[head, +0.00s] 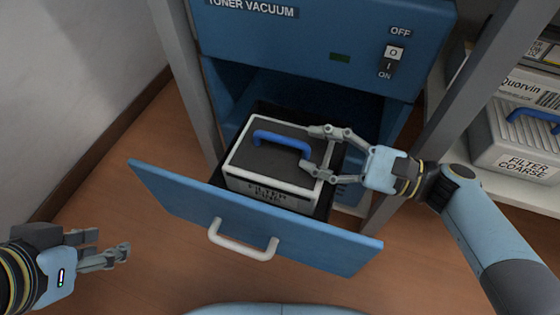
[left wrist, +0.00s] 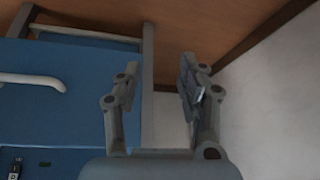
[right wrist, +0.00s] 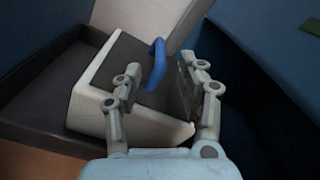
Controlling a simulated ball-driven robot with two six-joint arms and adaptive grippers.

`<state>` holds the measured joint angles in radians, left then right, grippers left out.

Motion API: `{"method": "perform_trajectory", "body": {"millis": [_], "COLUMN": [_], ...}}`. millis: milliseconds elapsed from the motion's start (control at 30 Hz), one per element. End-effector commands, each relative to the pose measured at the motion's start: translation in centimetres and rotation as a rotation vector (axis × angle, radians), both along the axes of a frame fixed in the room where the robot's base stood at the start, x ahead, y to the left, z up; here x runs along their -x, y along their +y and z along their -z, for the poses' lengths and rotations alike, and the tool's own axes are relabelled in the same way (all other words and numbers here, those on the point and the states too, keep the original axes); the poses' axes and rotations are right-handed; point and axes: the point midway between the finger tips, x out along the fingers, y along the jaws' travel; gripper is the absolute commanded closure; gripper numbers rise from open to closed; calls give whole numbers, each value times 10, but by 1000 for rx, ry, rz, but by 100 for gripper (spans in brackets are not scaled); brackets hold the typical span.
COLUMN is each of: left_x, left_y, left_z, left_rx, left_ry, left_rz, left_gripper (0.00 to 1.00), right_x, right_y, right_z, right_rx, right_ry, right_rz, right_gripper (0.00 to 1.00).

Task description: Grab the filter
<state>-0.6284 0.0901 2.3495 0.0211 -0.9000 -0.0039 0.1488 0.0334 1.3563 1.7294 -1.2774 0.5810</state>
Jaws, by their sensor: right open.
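A filter box (head: 230,180) with a white body, dark top and blue handle (head: 282,142) sits in the open drawer. Its front label reads FILTER and a second, partly hidden word. My right gripper (head: 313,150) is open at the right end of the filter. In the right wrist view the filter (right wrist: 95,105) lies ahead, and its blue handle (right wrist: 156,65) shows between the spread fingers (right wrist: 155,82). I cannot tell whether they touch it. My left gripper (head: 115,245) is open and empty, left of the drawer; its fingers (left wrist: 158,75) are apart.
The blue drawer front (head: 180,203) with a white handle (head: 243,241) is pulled out below the toner vacuum cabinet (head: 300,45). Grey posts flank the cabinet. A second filter marked FILTER COARSE (head: 520,155) stands on the right shelf. Open floor lies left of the drawer.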

Motion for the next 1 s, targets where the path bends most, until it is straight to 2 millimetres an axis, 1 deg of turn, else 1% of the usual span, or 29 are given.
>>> {"method": "perform_trajectory", "body": {"millis": [67, 200, 333, 433, 633, 667, 933, 967, 1000], "left_x": [0, -2, -4, -5, -6, -6, -6, -6, -6], "left_y": [0, 0, 0, 0, 0, 0, 0, 0, 0], "left_z": [5, 16, 23, 24, 23, 23, 23, 23, 23], "left_rx": [0, 1, 1, 2, 2, 2, 2, 2, 2], "left_ry": [-14, -74, -128, -149, -154, -154, -153, -153, -153], "left_rz": [0, 0, 2, 3, 3, 3, 3, 3, 3], "left_gripper": [60, 60, 60, 60, 60, 60, 60, 60, 60], "right_x": [-2, -10, -15, -17, -18, -18, -17, -17, -17], "right_y": [7, 29, 46, 51, 51, 51, 51, 51, 51], "right_z": [0, 1, 2, 1, 0, 0, 0, 0, 0], "right_rx": [-3, -4, -2, 0, 1, 1, 1, 1, 1], "right_ry": [-1, 0, 1, 1, 0, 0, 0, 0, 0], "right_rz": [1, 0, 0, 1, 1, 1, 1, 1, 1], "right_gripper": [60, 60, 60, 60, 60, 62, 98, 100, 100]}}
